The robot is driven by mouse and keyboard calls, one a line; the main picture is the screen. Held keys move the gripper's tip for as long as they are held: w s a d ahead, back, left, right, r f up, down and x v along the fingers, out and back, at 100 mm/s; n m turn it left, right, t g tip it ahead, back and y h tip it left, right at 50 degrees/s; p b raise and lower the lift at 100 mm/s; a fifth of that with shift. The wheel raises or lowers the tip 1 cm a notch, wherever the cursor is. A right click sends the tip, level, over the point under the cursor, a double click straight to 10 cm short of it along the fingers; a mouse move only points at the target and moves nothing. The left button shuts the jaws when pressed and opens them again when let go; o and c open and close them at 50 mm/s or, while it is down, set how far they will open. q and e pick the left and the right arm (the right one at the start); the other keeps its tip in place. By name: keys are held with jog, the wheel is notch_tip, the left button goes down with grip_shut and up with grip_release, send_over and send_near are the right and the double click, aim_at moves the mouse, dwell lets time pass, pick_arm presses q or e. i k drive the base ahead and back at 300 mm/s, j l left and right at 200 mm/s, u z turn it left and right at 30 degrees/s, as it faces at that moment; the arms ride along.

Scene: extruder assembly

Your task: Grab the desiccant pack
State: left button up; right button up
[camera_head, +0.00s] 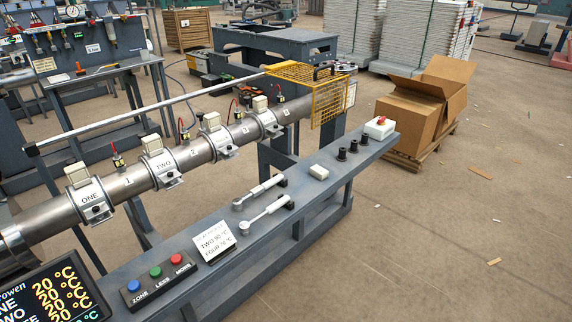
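A small white block-like item (318,172) lies on the grey bench (345,185), between the lever handles and several black cylinders. It may be the desiccant pack, but it is too small to tell for sure and no label on it is readable. Neither of my grippers shows in the head view. Nothing is seen touching the white item.
Two silver lever handles (266,214) lie left of it, and black cylinders (342,154) and a red-buttoned box (379,128) stand right. A metal barrel with clamps (140,183) and a yellow guard (327,100) run behind. Open cardboard boxes (410,118) stand beyond the bench end.

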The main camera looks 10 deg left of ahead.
aim_at(317, 170)
jog(key=i+l+u, duration=0.25)
jog(key=u, duration=0.25)
jog(key=i+l+u, duration=0.25)
jog(key=l+u, duration=0.2)
jog(key=j, duration=0.1)
